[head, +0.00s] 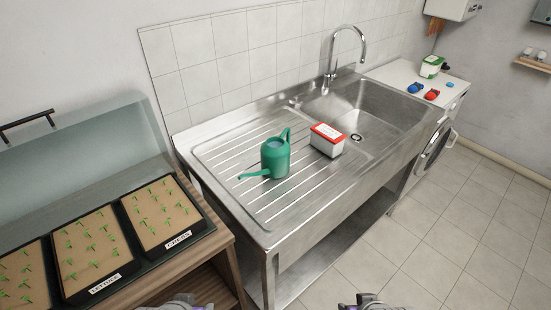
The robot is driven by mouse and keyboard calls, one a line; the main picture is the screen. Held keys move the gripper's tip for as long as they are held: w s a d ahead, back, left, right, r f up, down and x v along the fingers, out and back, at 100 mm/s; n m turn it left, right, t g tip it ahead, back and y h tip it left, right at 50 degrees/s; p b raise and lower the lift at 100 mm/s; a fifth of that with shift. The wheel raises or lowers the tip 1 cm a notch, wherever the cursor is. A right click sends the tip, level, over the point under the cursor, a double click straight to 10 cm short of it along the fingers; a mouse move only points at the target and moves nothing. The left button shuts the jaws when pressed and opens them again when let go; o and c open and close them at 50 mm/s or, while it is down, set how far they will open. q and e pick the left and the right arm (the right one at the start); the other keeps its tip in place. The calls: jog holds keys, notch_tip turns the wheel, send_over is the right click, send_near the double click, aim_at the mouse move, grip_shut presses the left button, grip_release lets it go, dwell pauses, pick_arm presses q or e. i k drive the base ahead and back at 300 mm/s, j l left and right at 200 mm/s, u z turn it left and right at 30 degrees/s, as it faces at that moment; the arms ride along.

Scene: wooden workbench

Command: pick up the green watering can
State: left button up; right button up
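The green watering can (275,158) stands upright on the ribbed drainboard of the steel sink unit. Its spout points left and its handle is at the upper right side. My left gripper (180,302) shows only as a small part at the bottom edge, left of centre. My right gripper (368,301) shows at the bottom edge, right of centre. Both are well apart from the can, and their fingers cannot be made out.
A white box with a red lid (327,140) stands close right of the can. The sink basin (372,110) and tap (345,50) are behind it. Seedling trays (160,217) sit on a wooden bench (219,238) at left. A washing machine (435,142) stands at right. Tiled floor (440,240) is clear.

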aim_at(274, 150)
jog(key=i+l, duration=0.1)
jog(key=l, duration=0.3)
jog(key=i+l+u, duration=0.1)
jog(key=l, duration=0.3)
jog(key=i+l, duration=0.15)
jog(key=l, duration=0.3)
jog(key=i+l, duration=0.1)
jog(key=l, duration=0.3)
jog(key=i+l+u, duration=0.1)
jog(key=l, duration=0.3)
jog(key=i+l, duration=0.15)
jog(key=l, duration=0.2)
jog(key=i+l+u, duration=0.1)
jog(key=l, duration=0.3)
jog(key=i+j, duration=0.25)
jog(key=j, duration=0.15)
